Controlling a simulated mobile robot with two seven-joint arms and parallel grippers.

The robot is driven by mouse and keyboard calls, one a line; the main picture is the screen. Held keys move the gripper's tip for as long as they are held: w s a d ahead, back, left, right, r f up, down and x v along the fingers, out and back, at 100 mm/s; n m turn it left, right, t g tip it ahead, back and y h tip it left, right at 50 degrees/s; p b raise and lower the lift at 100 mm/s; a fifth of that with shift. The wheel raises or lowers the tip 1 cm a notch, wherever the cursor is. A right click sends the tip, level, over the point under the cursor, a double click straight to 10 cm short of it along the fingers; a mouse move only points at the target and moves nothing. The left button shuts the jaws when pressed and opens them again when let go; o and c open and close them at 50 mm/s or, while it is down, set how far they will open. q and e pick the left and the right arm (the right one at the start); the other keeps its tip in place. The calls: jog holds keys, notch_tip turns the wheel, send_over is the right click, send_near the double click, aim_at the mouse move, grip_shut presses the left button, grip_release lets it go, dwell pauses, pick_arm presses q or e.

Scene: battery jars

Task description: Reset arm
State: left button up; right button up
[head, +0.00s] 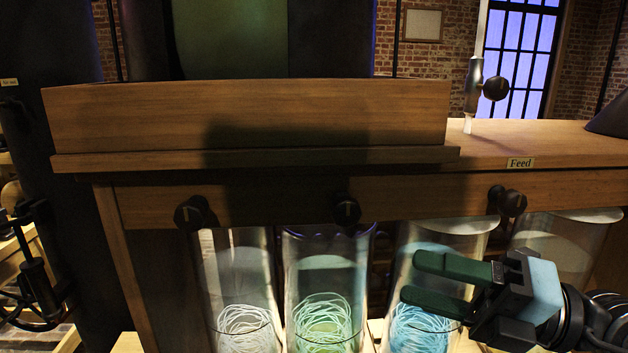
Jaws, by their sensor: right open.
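My right gripper (440,284) comes in from the lower right. Its two dark green fingers are apart with nothing between them, and they point left in front of a glass jar (440,240) with blue strands. Whether the fingers touch that jar I cannot tell. A jar with green strands (325,260) stands left of the fingertips, and a jar with pale strands (235,270) is further left. My left gripper does not show.
A wooden bench (300,195) with several dark knobs, one of them here (347,210), overhangs the jars. Another jar (560,240) stands behind my right gripper.

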jog(key=s+d+f+m+t+h+p, duration=0.1)
jog(key=d+f+m+t+h, duration=0.3)
jog(key=f+m, duration=0.6)
jog(key=s+d+f+m+t+h, duration=0.15)
jog(key=f+m+t+h, duration=0.3)
jog(key=f+m, duration=0.5)
jog(key=d+f+m+t+h+p, duration=0.1)
jog(key=d+f+m+t+h, duration=0.3)
jog(key=f+m, duration=0.65)
pick_arm(q)
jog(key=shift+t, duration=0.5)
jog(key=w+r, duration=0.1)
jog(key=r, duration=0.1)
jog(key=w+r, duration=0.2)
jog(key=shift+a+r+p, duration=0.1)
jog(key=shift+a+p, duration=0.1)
jog(key=shift+p, duration=0.2)
pick_arm(e)
jog(key=s+a+f+m+g+h, duration=0.2)
jog(key=s+f+g, duration=0.8)
jog(key=s+f, duration=1)
jog(key=shift+s+f+m+h, duration=0.3)
jog(key=shift+f+m+h, duration=0.2)
jog(key=shift+m+h, duration=0.4)
jog(key=shift+a, duration=0.1)
